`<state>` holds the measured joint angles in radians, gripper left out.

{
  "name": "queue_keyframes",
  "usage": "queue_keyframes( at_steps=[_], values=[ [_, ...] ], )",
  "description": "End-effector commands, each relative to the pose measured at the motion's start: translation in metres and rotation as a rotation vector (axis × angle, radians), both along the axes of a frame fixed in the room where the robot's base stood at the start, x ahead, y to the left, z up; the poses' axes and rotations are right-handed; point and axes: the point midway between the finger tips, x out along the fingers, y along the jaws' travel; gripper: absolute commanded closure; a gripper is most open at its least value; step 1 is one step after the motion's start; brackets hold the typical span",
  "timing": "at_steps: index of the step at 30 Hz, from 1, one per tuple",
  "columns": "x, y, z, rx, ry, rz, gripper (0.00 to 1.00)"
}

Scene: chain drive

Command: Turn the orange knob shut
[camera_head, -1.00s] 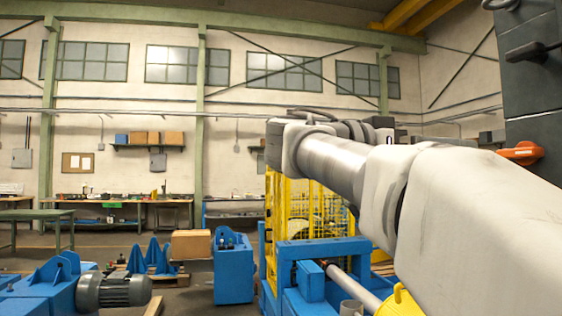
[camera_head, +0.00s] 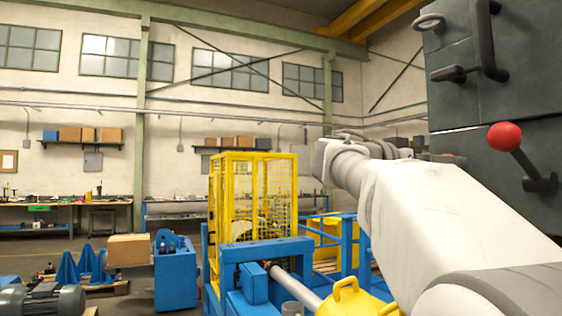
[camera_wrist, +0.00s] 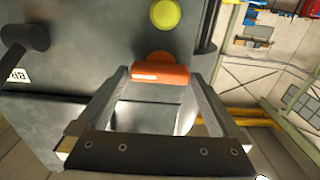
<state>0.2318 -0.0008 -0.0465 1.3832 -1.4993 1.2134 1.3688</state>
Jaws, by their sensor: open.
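The orange knob (camera_wrist: 160,73) shows in the wrist view as a short bar against the dark grey cabinet, with a rounded orange part behind its top. My gripper (camera_wrist: 158,76) is open, its two fingers on either side of the knob. Small gaps seem to show at both ends of the bar, but I cannot tell whether a finger touches it. In the head view only a sliver of orange (camera_head: 449,157), likely the knob, shows above my arm. My arm hides the gripper there.
The dark cabinet (camera_head: 458,100) carries a red-ball lever (camera_head: 505,136) and dark handles at right. A yellow round button (camera_wrist: 165,14) sits above the knob. A yellow cage (camera_head: 236,190) and blue machine frame (camera_head: 264,251) stand beyond my arm.

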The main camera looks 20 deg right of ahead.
Motion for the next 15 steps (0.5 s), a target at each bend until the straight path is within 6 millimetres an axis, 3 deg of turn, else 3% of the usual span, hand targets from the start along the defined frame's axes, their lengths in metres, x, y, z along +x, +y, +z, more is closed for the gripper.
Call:
queue_keyframes(
  at_steps=[10,11,15],
  values=[
    [0.0003,-0.0054,-0.0001,0.0,-0.001,0.0,0.0],
    [0.0002,-0.0054,-0.0001,0.0,-0.001,0.0,0.02],
    [0.0001,-0.0052,0.0,0.0,-0.001,0.0,0.27]
  ],
)
